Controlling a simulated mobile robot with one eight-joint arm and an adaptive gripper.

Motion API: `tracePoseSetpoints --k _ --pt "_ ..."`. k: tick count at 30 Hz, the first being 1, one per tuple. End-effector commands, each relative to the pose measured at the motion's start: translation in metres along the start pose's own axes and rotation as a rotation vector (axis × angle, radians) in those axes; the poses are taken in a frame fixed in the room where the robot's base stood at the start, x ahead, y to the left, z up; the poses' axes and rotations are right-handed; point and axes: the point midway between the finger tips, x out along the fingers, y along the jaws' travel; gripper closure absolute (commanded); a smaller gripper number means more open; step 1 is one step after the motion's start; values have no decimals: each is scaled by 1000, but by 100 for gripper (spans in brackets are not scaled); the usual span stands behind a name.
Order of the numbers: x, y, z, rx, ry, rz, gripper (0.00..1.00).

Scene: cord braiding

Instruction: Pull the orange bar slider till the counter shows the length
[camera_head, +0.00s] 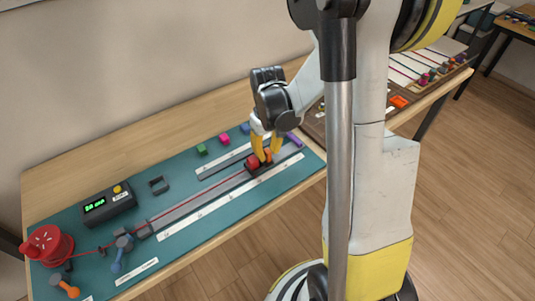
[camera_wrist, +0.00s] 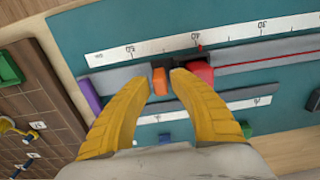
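The orange bar (camera_wrist: 159,82) stands upright on the dark slider carriage, beside a red block (camera_wrist: 201,74). The carriage sits near the 40 mark of the white ruler (camera_wrist: 231,31) in the wrist view. My gripper (camera_wrist: 165,77) has its two yellow fingertips close around the orange bar, with at most a slim gap on the red block's side. It also shows in the head view (camera_head: 266,153), low over the rail. A red cord (camera_head: 196,194) runs along the rail to the slider. The black counter (camera_head: 108,205) shows green digits, too small to read surely.
A red spool (camera_head: 47,246) stands at the mat's left end, near a blue-handled clamp (camera_head: 121,252) and an orange-handled lever (camera_head: 66,286). Green (camera_head: 201,149) and pink (camera_head: 224,139) blocks lie behind a shorter rail. A purple bar (camera_head: 294,139) lies at the rail's right end.

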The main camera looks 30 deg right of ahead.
Motion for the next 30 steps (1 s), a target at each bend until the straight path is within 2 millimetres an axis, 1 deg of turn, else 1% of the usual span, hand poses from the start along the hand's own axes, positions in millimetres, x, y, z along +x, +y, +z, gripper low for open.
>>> tracePoseSetpoints --k 7,8,9,10,17,20,23,27,30 --pt "0 0 0 0 0 0 75" --pt "0 0 0 0 0 0 82" --pt "0 0 0 0 0 0 94" --pt "0 0 0 0 0 0 100" --pt "0 0 0 0 0 0 100" --pt "0 3 0 1 0 0 100" --pt "0 16 0 4 0 1 100" --pt "0 42 0 5 0 1 100" --pt "0 51 0 2 0 1 100"
